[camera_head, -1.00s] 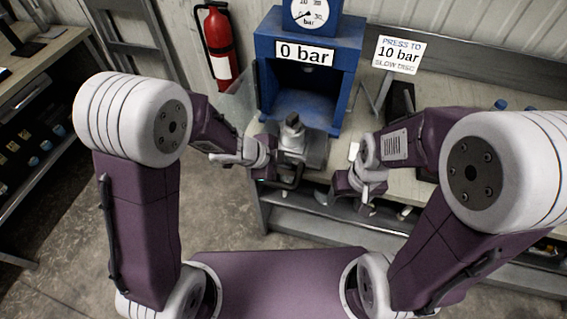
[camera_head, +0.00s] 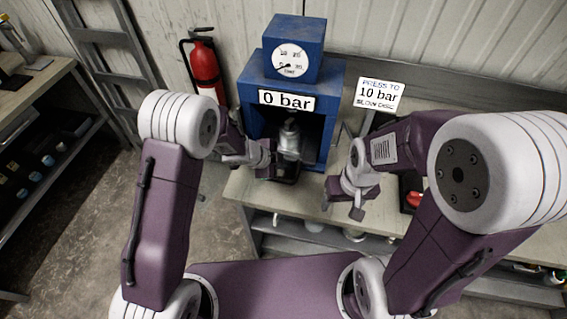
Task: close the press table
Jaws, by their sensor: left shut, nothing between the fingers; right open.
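The blue press (camera_head: 331,117) stands on the bench with its label reading "0 bar". A grey metal piece (camera_head: 289,141) stands upright within the press opening. The press table under it shows only as a dark front part (camera_head: 286,177) at the mouth of the opening; the rest is hidden in shadow. My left gripper (camera_head: 268,172) is shut and empty, at the left front of the opening beside that dark part; I cannot tell whether they touch. My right gripper (camera_head: 343,210) is open and empty, to the right of the press above the bench's front edge.
A gauge box (camera_head: 291,61) tops the press. A sign (camera_head: 379,95) reading "PRESS TO 10 bar SLOW DISC" stands to its right. A red fire extinguisher (camera_head: 205,68) hangs on the wall at left. The bench top (camera_head: 300,200) is bare before the press.

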